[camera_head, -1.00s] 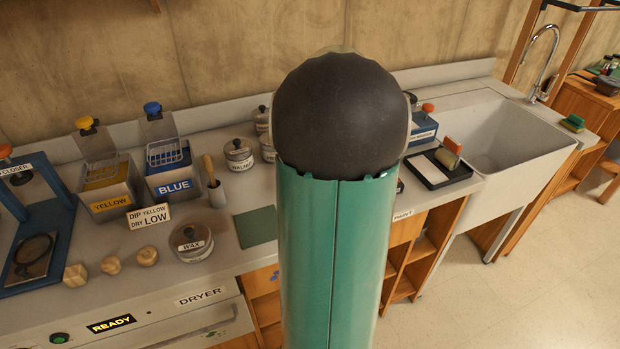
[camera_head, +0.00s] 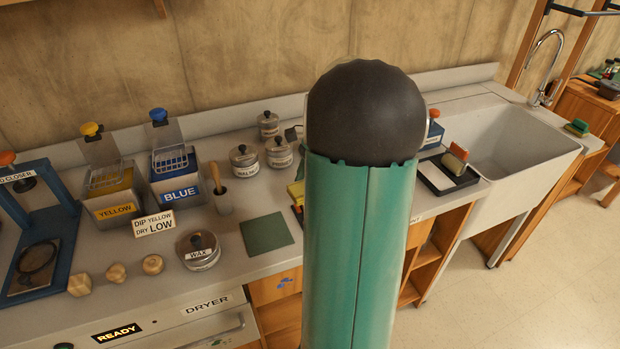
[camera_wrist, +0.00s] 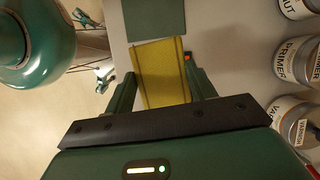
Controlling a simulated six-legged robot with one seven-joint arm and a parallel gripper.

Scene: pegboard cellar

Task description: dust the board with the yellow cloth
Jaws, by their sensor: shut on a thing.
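The yellow cloth (camera_wrist: 162,72) shows in the wrist view as a flat yellow piece with straight edges, between the two fingers of my gripper (camera_wrist: 160,80). My gripper is shut on it. In the head view a yellow edge (camera_head: 296,190) shows just left of my arm; the arm hides the rest and the gripper. A flat dark green square (camera_head: 267,232) lies on the counter, left of my arm; it also shows beyond the cloth in the wrist view (camera_wrist: 155,18). I cannot tell whether this square is the board.
Yellow (camera_head: 114,210) and blue (camera_head: 181,191) dip tanks stand at the left. A wax tin (camera_head: 198,254) is beside the green square. Several lidded tins, including one at the back (camera_head: 279,156), stand close to my arm. A sink (camera_head: 515,150) is at the right.

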